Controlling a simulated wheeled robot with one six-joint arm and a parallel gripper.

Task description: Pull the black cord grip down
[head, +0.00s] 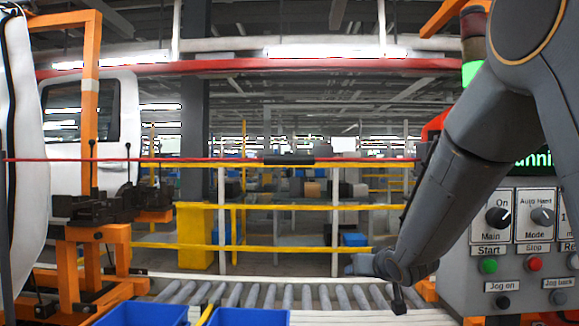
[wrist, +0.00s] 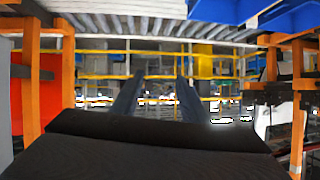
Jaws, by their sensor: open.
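The black cord grip (head: 289,160) is a short dark bar on a thin red cord (head: 190,160) that runs level across the head view. My gripper (head: 352,266) is low and to the right of the grip, near the roller conveyor in the head view, pointing left. It is well below the grip in the picture and apart from it. In the wrist view my gripper (wrist: 158,98) shows two dark fingers spread apart with nothing between them. I cannot make out the cord grip in the wrist view, which looks upside down.
A roller conveyor (head: 270,294) runs along the front, with blue bins (head: 248,317) before it. Yellow railings (head: 290,247) stand behind. A control panel (head: 515,235) is at right, and an orange fixture (head: 88,255) with a white car door is at left. Space around the cord grip looks clear.

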